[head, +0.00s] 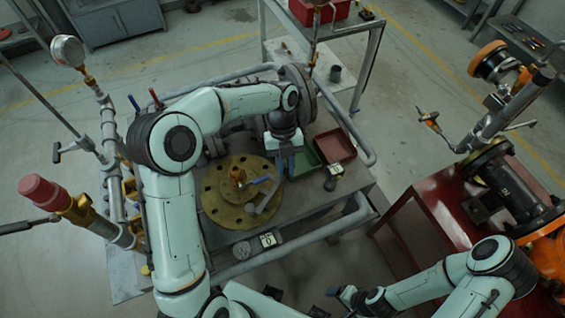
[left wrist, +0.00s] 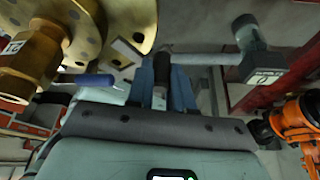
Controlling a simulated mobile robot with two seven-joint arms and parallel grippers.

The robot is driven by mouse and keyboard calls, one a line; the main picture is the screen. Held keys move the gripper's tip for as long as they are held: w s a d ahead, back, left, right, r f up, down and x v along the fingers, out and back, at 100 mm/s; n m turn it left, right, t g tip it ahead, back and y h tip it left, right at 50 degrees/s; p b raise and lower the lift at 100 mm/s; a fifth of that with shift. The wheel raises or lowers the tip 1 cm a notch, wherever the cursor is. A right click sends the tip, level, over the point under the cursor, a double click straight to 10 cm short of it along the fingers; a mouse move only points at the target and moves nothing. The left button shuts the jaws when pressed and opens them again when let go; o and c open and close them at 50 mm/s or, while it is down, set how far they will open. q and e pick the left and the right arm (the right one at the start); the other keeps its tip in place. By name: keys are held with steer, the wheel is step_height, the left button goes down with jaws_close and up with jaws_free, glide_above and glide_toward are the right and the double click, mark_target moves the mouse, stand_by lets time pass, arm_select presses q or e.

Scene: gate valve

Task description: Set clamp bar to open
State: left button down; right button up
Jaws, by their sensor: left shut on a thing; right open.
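My left gripper (head: 287,165) reaches down at the right edge of the round brass flange (head: 225,208). In the left wrist view its blue-grey fingers (left wrist: 161,85) are shut on the dark grip of a bar (left wrist: 160,68), seemingly the clamp bar. A grey rod (left wrist: 205,59) runs right from the fingers to a round grey end beside a black plate marked 0 (left wrist: 265,77). I cannot tell how the rod and grip join. In the head view the gripper hides the grip. My right gripper (head: 342,294) is open and empty at the bottom, away from the flange.
Pipes frame the bench. A red stand (head: 440,215) is at right; floor separates it from the bench.

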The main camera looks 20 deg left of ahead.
stand_by(0.3)
arm_select(q)
steer(key=c, duration=1.3)
jaws_free()
steer(key=p+v, duration=0.3)
steer(key=v, duration=1)
steer(key=shift+w+r, duration=0.15)
arm_select(e)
steer(key=shift+t, duration=0.3)
steer(key=w+r, duration=0.3)
steer(key=shift+w+r, duration=0.3)
steer(key=shift+r, duration=0.1)
